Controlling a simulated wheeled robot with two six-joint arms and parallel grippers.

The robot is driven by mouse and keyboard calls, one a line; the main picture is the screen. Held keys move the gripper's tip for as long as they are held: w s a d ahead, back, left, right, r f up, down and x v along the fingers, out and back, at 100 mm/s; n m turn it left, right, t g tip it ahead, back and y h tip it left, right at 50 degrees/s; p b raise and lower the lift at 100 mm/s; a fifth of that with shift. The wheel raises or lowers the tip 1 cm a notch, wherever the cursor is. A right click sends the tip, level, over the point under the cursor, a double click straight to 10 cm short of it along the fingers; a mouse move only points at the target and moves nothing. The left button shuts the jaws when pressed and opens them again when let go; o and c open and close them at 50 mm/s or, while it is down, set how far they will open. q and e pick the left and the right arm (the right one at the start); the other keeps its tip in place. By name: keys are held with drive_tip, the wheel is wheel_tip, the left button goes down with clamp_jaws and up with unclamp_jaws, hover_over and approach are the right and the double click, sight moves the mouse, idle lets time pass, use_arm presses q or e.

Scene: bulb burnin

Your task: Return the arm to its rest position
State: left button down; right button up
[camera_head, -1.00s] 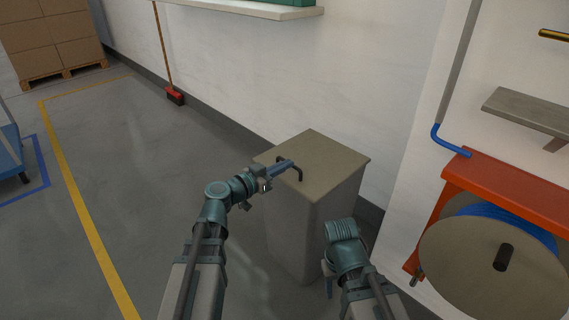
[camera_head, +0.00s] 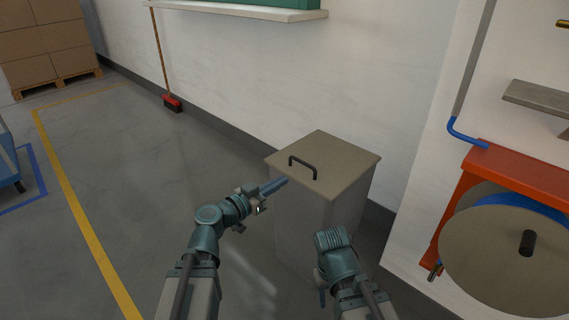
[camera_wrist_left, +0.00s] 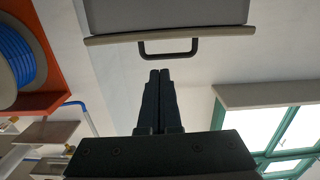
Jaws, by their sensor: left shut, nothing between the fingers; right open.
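My left gripper (camera_head: 274,187) is shut and empty, in front of a grey bin (camera_head: 338,212) and left of its lid. In the left wrist view its two fingers (camera_wrist_left: 160,85) are together, apart from the black handle (camera_wrist_left: 168,52) of the lid. The handle also shows whole in the head view (camera_head: 303,166), on the closed tan lid (camera_head: 340,165). My right gripper (camera_head: 322,292) is low in front of the bin, pointing down; its fingers are mostly hidden behind its own wrist.
An orange frame (camera_head: 520,172) with a cable reel (camera_head: 500,250) stands at the right. A grey shelf (camera_head: 540,103) is on the wall. A broom (camera_head: 171,102) leans on the wall at the back.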

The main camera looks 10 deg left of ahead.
use_arm(q)
drive_tip(key=s+d+f+m+g+y+p, duration=0.1)
drive_tip(key=s+d+f+g+p, duration=0.25)
drive_tip(key=s+d+g, duration=0.2)
drive_tip(key=s+d+f+g+y+p, duration=0.1)
drive_tip(key=s+d+f+g+p, duration=0.25)
drive_tip(key=s+d, duration=0.2)
drive_tip(key=s+a+f+n+g+y+p, duration=0.1)
drive_tip(key=s+a+n+g+y+p, duration=0.25)
drive_tip(key=s+g+y+p, duration=0.3)
wheel_tip(320, 180, up, 39)
drive_tip(key=s+a+t+y+p, duration=0.1)
drive_tip(key=s+a+y+p, duration=0.1)
drive_tip(key=p, duration=3.6)
drive_tip(key=shift+s+a+n+y, duration=0.2)
drive_tip(key=shift+a+n+y, duration=0.15)
drive_tip(key=shift+y, duration=0.1)
drive_tip(key=shift+f, duration=0.15)
